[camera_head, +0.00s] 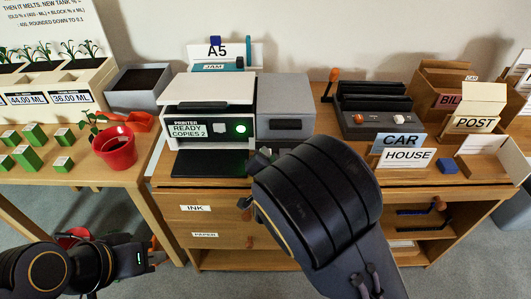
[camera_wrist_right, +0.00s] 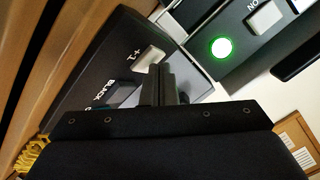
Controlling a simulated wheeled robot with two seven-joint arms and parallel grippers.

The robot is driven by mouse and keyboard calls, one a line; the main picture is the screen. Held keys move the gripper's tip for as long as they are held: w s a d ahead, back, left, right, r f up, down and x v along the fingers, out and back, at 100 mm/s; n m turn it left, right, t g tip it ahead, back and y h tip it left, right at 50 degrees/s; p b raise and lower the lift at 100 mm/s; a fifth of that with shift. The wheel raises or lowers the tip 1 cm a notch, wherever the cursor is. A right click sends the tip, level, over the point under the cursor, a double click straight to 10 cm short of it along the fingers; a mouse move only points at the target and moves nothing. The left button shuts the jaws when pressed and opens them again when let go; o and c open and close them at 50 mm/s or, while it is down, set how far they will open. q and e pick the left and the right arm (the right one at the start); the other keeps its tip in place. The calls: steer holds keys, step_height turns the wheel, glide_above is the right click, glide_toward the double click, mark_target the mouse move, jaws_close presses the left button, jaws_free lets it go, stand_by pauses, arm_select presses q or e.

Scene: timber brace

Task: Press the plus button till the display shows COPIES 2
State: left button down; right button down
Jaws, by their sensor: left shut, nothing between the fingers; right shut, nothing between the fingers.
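The printer (camera_head: 210,92) stands on the wooden cabinet, and its display (camera_head: 186,130) reads READY COPIES 2. A round green light (camera_head: 241,129) glows right of the display; it also shows in the right wrist view (camera_wrist_right: 221,47). The pale plus button (camera_wrist_right: 150,58), marked +1, is on a dark panel in the right wrist view. My right gripper (camera_wrist_right: 166,78) is shut and empty, its tips close beside this button; I cannot tell if they touch it. In the head view my right arm hides most of that hand. My left gripper (camera_head: 148,258) is shut and empty at lower left, away from the printer.
A grey box (camera_head: 287,105) adjoins the printer. A button below +1 is labelled BLACK (camera_wrist_right: 123,95). A dark sorter (camera_head: 375,110), CAR and HOUSE cards (camera_head: 407,158) and a POST box (camera_head: 475,108) stand to the right. A red pot (camera_head: 115,150) stands left.

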steer(key=shift+s+r+p, duration=0.4)
steer(key=shift+r, duration=0.3)
steer(key=r+p, duration=0.1)
steer(key=s+r+p, duration=0.1)
steer(key=r, duration=0.1)
steer(key=s+r+p, duration=0.1)
steer(key=shift+s+r, duration=0.15)
steer(key=shift+s, duration=0.1)
stand_by(1.8)
